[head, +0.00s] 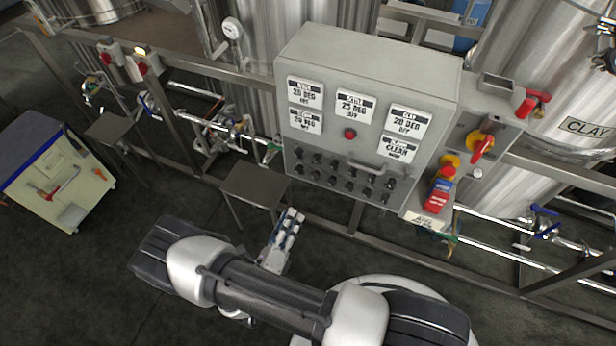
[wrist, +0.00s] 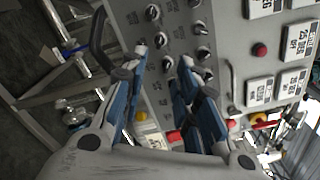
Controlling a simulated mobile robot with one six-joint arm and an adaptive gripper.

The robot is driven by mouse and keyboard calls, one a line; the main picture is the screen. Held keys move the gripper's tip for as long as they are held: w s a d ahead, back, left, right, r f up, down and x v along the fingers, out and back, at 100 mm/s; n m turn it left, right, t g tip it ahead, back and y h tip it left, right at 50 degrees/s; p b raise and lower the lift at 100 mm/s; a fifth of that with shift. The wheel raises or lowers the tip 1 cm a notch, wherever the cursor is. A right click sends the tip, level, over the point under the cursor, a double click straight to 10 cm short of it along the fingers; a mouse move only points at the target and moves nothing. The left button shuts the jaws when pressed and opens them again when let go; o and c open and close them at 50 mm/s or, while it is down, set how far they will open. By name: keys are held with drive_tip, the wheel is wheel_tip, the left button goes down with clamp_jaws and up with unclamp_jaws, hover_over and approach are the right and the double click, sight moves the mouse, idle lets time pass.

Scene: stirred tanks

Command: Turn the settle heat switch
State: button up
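A grey control box (head: 360,70) carries two rows of black rotary switches (head: 333,180) along its lower front. The switch labels are too small to read, so I cannot tell which one is the settle heat switch. The switches also show in the wrist view (wrist: 198,28), turned sideways in two columns. My gripper (head: 291,214) is in front of and below the box in the head view. In the wrist view its blue-and-white fingers (wrist: 164,62) stand apart with nothing between them. A switch shows in the gap behind them; I cannot tell whether they touch the panel.
Displays (head: 355,104) and a red button (head: 350,133) sit above the switches. A handle (head: 366,168) juts from the box. Red and yellow switches (head: 481,147) are at its right. Steel pipes and a small shelf (head: 254,186) lie left and below. A workbench (head: 55,175) stands far left.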

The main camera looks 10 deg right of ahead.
sight(312, 177)
drive_tip(key=b+x, duration=0.1)
drive_tip(key=x, duration=1.4)
drive_tip(key=shift+w+d, duration=0.25)
drive_tip(key=shift+c, duration=0.5)
clamp_jaws()
